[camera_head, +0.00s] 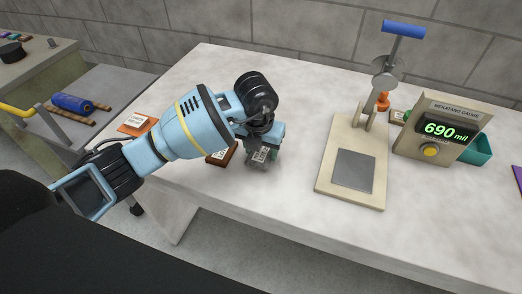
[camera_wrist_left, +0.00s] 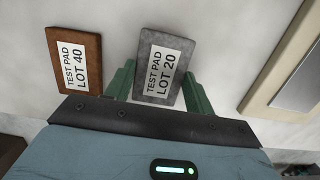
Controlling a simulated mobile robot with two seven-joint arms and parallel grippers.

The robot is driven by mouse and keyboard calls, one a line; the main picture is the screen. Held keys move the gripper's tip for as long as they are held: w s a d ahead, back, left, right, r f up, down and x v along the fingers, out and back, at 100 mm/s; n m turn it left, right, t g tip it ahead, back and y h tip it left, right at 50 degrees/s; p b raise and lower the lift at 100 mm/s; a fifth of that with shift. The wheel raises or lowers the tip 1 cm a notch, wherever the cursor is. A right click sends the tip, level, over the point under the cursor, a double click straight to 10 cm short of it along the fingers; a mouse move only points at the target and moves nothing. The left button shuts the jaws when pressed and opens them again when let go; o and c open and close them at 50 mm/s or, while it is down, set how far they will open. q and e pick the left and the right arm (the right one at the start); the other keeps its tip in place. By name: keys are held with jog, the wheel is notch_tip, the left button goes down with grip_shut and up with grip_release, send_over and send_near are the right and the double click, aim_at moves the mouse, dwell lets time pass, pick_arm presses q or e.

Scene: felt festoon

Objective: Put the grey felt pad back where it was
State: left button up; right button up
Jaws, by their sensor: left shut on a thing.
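The grey felt pad (camera_wrist_left: 160,66), labelled "TEST PAD LOT 20", sits between the green fingers of my left gripper (camera_wrist_left: 158,74), which is shut on it. In the head view the pad (camera_head: 262,155) shows below my left gripper (camera_head: 264,148), partly hidden by it. The pad is at or close to the table top; I cannot tell whether it touches. A brown pad (camera_wrist_left: 75,60), labelled "LOT 40", lies just left of it and also shows in the head view (camera_head: 222,155), partly behind my arm. My right gripper is out of view.
The gauge stand (camera_head: 326,170) is to the right, its grey plate (camera_head: 352,170) bare. The display (camera_head: 440,130) reads 690 mil. A teal bin (camera_head: 477,150) stands behind it. An orange pad (camera_head: 136,122) lies at the left. Table between gripper and stand is clear.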

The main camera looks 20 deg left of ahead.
aim_at(259, 158)
pick_arm(q)
jog(key=shift+f, duration=0.5)
jog(key=shift+f, duration=0.1)
jog(key=o, duration=1)
jog(key=r, duration=0.4)
jog(key=s+r, duration=0.1)
jog(key=r, duration=0.3)
jog(key=r+p, duration=0.1)
jog(key=r, duration=0.3)
jog(key=shift+s, duration=0.4)
